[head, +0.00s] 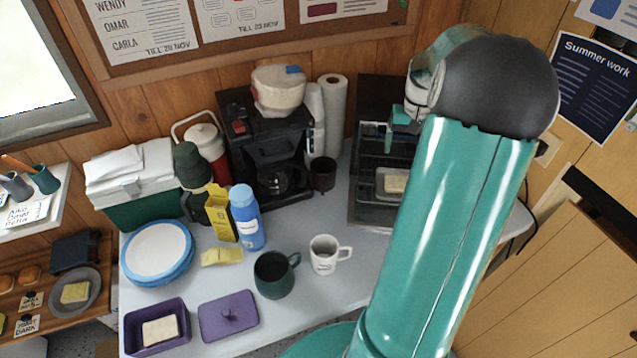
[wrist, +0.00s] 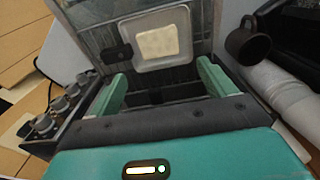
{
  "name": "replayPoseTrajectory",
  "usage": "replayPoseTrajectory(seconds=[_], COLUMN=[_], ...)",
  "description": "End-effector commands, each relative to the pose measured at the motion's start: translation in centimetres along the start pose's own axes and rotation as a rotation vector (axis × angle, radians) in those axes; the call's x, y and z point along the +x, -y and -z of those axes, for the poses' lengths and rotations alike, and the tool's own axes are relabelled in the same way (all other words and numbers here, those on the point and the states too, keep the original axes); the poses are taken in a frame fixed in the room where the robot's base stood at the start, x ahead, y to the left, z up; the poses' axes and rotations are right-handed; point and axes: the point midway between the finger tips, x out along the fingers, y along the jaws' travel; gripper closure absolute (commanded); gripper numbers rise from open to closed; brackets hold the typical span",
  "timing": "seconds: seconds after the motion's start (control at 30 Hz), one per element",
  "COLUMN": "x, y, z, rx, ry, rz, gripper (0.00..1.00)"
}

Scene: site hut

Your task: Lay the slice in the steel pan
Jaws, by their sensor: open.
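A pale square slice (head: 396,183) lies flat in a small light-grey pan (head: 380,193), which I take to be the steel pan. The pan stands on the front part of a dark appliance at the back right. The wrist view also shows the slice (wrist: 157,42) inside the rim of the pan (wrist: 187,18), beyond my fingertips. My gripper (head: 398,128) is open over the appliance, its two green fingers apart (wrist: 164,80) with nothing between them. My arm hides part of the appliance in the head view.
Knobs (wrist: 62,105) line the appliance's side. Another slice (head: 160,331) lies in a purple box (head: 183,312), and another (head: 75,292) on a grey plate at far left. A white mug (head: 324,255), a dark mug (head: 272,275) and a blue bottle (head: 246,220) stand mid-table.

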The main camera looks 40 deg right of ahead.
Motion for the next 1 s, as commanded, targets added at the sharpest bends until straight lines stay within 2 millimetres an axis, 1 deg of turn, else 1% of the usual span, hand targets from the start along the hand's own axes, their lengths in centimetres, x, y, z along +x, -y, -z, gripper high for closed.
replayPoseTrajectory(seconds=[0.07, 0.13, 0.17, 0.2, 0.27, 0.3, 0.37, 0.4, 0.47, 0.5, 0.57, 0.6, 0.67, 0.7, 0.77, 0.8, 0.9, 1.0], x=[-0.8, -2.1, -2.8, -3.8, -5.4, -6.3, -7.6, -8.4, -9.5, -10.1, -10.9, -11.3, -11.8, -12.0, -12.3, -12.3, -12.3, -11.9], y=[1.4, 3.7, 4.9, 6.7, 9.4, 11.3, 13.7, 15.2, 17.3, 18.6, 20.2, 21.2, 22.5, 23.1, 24.0, 24.5, 25.3, 25.6], z=[-0.4, -1.2, -1.7, -2.6, -4.2, -5.4, -7.5, -8.9, -11.2, -12.8, -15.2, -16.9, -19.4, -21.1, -23.5, -25.2, -28.8, -31.4], rx=[-0.023, -0.059, -0.079, -0.107, -0.154, -0.187, -0.234, -0.264, -0.311, -0.341, -0.385, -0.415, -0.459, -0.488, -0.532, -0.562, -0.628, -0.677], ry=[-0.012, -0.033, -0.043, -0.061, -0.094, -0.115, -0.147, -0.169, -0.203, -0.225, -0.258, -0.281, -0.313, -0.333, -0.364, -0.383, -0.424, -0.452], rz=[-0.007, -0.018, -0.023, -0.03, -0.04, -0.044, -0.047, -0.047, -0.043, -0.038, -0.027, -0.018, 0.0, 0.013, 0.038, 0.057, 0.106, 0.148], gripper=[0.17, 0.17, 0.17, 0.17, 0.17, 0.17, 0.17, 0.17, 0.17, 0.17, 0.17, 0.17, 0.17, 0.17, 0.17, 0.17, 0.17, 0.17])
